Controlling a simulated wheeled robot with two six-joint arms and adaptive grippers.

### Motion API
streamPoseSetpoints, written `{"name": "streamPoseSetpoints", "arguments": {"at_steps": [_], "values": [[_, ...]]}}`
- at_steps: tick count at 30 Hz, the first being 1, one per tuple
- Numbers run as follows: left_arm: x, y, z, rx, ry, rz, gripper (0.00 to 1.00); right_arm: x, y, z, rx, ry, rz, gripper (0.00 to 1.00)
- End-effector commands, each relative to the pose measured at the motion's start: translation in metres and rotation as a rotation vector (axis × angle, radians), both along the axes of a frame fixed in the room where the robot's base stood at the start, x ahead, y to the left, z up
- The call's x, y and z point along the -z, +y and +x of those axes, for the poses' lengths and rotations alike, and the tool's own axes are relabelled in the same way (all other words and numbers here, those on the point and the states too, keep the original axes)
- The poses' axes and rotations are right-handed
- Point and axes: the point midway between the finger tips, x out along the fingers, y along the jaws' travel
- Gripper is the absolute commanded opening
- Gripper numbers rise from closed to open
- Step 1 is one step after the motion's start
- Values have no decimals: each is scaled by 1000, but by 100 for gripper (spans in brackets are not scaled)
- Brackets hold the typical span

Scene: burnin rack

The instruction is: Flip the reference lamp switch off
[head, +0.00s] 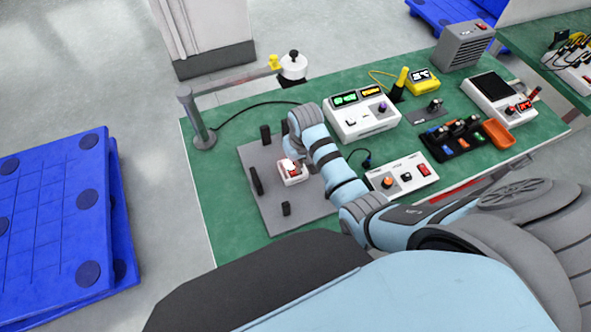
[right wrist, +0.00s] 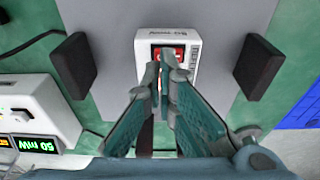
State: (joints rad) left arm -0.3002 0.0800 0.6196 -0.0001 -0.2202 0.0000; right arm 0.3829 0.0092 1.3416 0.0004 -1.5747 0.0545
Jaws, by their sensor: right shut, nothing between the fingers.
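A small white box with a red rocker switch (head: 292,172) stands on a grey plate (head: 262,205) at the left of the green table. In the right wrist view the white box (right wrist: 196,45) is straight ahead, with the red switch (right wrist: 158,50) in its dark frame. My right gripper (head: 288,162) is right over the box in the head view. In the right wrist view its fingertips (right wrist: 161,70) are together, empty, in front of the switch and partly hide it. I cannot tell whether they touch it or which way the rocker is tipped. My left gripper is out of view.
Black blocks (head: 256,181) stand around the box on the plate. A white meter unit (head: 362,117) and a white control box (head: 402,177) with a knob and red switch lie to the right. A grey post (head: 198,125) with an arm stands at the table's left corner.

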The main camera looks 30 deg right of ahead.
Motion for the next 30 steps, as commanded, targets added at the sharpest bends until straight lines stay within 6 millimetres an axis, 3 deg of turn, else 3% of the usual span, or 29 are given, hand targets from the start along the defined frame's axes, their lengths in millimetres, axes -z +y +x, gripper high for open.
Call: {"name": "streamPoseSetpoints", "arguments": {"at_steps": [30], "values": [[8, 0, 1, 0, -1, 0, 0, 15, 0, 0, 0, 0, 0, 0]]}}
